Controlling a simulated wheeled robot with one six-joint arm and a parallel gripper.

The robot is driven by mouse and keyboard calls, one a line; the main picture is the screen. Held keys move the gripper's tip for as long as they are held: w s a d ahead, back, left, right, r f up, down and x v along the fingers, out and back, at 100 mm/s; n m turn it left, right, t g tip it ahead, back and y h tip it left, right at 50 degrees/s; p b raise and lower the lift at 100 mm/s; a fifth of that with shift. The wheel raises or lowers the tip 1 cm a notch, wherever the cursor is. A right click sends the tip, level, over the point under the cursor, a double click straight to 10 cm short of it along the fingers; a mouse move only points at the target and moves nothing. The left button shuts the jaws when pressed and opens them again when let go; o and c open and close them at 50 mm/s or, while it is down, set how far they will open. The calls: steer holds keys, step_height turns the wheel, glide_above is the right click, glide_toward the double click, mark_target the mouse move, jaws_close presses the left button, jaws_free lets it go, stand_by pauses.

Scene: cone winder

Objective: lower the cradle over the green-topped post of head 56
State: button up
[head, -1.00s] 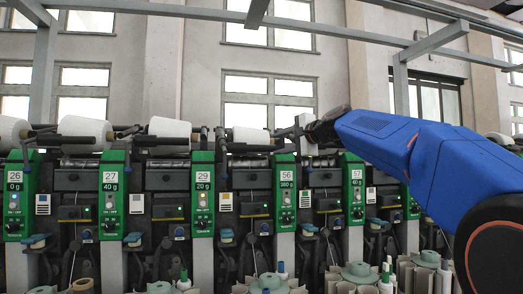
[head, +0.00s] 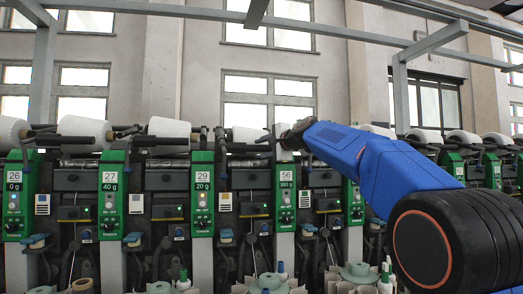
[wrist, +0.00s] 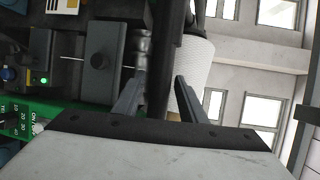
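The post of head 56 (head: 285,195) has a green top panel marked 56 and 350 g, on a grey column. The cradle of that head is a dark arm (head: 264,148) beside a white cone (head: 249,135), left of and above the post's top. My gripper (head: 282,141) is at the cradle's right end, small and partly hidden by my arm. In the wrist view my gripper (wrist: 160,75) is open, with the dark cradle bar (wrist: 160,60) between its fingers. A gap shows by the right finger; contact at the left finger is unclear. The white cone (wrist: 194,65) lies behind.
Neighbouring green-topped posts 29 (head: 202,190) and 57 (head: 353,203) stand on either side. Several white cones line the top. Below are green discs (head: 268,284) and thin spools. In the wrist view a green panel (wrist: 40,115) lies at lower left.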

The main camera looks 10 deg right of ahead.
jaws_close()
steer(key=shift+s+r, duration=0.2)
steer(key=shift+r, duration=0.55)
steer(key=shift+s+r, duration=0.2)
steer(key=shift+r, duration=0.5)
jaws_free()
steer(key=shift+s, duration=0.15)
steer(key=v, duration=1.7)
steer(key=shift+d+f, duration=0.1)
